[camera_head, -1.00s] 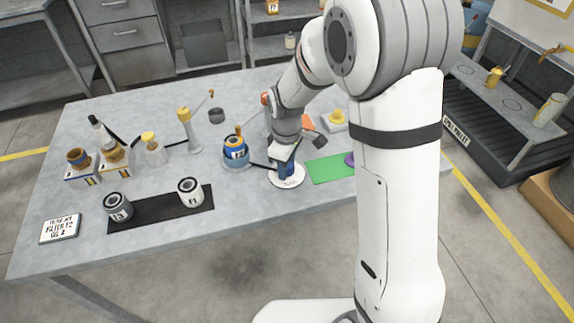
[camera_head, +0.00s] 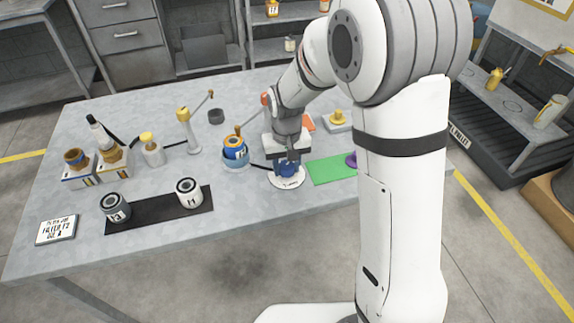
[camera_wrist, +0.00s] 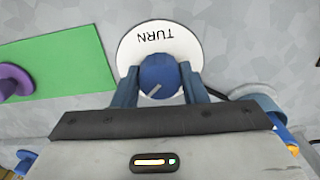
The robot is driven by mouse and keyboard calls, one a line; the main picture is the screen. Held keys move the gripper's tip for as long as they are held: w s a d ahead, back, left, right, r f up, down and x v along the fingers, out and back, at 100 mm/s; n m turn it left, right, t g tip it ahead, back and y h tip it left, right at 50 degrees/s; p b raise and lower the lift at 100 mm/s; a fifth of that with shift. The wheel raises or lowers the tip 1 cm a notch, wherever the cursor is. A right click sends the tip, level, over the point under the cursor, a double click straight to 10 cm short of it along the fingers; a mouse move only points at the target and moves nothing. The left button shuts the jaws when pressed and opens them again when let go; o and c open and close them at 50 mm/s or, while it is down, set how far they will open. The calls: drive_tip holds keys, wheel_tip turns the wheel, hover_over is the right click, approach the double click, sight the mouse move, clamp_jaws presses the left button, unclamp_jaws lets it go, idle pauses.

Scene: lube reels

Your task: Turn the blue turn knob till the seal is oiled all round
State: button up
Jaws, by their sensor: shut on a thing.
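The blue turn knob (camera_wrist: 158,72) stands on a round white plate marked TURN (camera_wrist: 160,40) in the wrist view. A grey mark on its top slants toward the lower left there. My gripper (camera_wrist: 160,84) has one blue finger on each side of the knob and is shut on it. In the head view my gripper (camera_head: 287,163) points down over the white plate (camera_head: 290,183) and hides most of the knob. To its left a labelled filter (camera_head: 236,143) sits in a blue cup (camera_head: 235,161). I cannot make out oil on its seal.
A green mat (camera_head: 330,170) with a purple object (camera_head: 351,160) lies right of the knob. Two filters stand at the black mat (camera_head: 160,208), front left.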

sight(287, 165)
drive_tip(key=shift+w+r+m, duration=0.1)
drive_tip(key=shift+m, duration=1)
drive_tip(key=o, duration=1)
drive_tip(key=shift+c, duration=0.2)
wheel_tip(287, 165, up, 8)
drive_tip(key=shift+f, duration=0.15)
